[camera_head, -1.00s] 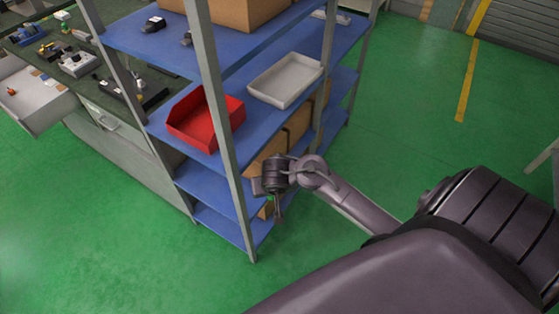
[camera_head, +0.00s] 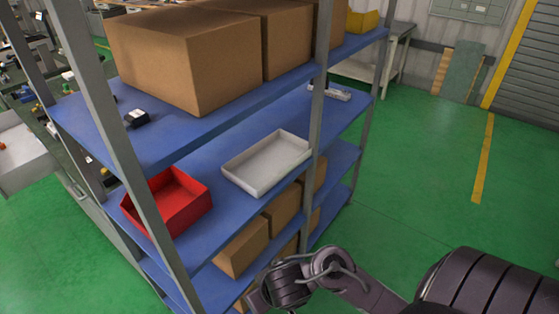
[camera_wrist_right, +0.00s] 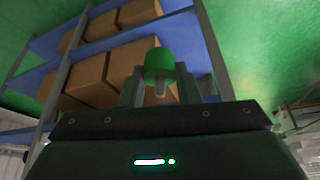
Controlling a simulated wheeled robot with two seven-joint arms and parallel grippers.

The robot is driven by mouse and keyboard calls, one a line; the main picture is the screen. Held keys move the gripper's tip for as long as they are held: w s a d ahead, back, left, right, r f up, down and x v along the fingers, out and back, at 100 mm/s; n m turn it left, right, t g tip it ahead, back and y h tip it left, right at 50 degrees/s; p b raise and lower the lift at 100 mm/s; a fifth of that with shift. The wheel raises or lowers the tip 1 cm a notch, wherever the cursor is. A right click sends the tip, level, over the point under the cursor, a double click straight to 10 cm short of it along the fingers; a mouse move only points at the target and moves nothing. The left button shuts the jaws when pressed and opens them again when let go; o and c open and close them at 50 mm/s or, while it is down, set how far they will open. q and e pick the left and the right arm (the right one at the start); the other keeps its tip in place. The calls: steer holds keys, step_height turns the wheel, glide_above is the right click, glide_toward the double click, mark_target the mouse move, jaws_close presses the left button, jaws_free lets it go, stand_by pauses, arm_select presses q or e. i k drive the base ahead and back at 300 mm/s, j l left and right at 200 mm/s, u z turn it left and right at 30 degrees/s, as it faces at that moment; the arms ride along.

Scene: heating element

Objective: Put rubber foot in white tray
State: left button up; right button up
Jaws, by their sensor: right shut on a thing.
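The white tray (camera_head: 266,163) sits empty on the blue middle shelf in the head view, right of a red bin. In the right wrist view, a green rounded piece with a pale stem, which I take to be the rubber foot (camera_wrist_right: 159,64), is between the fingers of my right gripper (camera_wrist_right: 159,92). The gripper is shut on it. In the head view my right wrist shows at the bottom, low in front of the shelf; its fingers are out of the frame. My left gripper is not in view.
The red bin (camera_head: 167,201) stands left of the tray. Grey posts (camera_head: 317,85) rise along the shelf front. Large cardboard boxes (camera_head: 189,58) fill the top shelf, and smaller boxes (camera_head: 241,247) stand below. Green floor (camera_head: 420,180) is clear on the right.

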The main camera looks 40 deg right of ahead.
mark_target(276, 160)
steer(key=l+u, duration=0.2)
steer(key=l, duration=1.2)
steer(key=l+u, duration=0.25)
steer(key=l, duration=1.15)
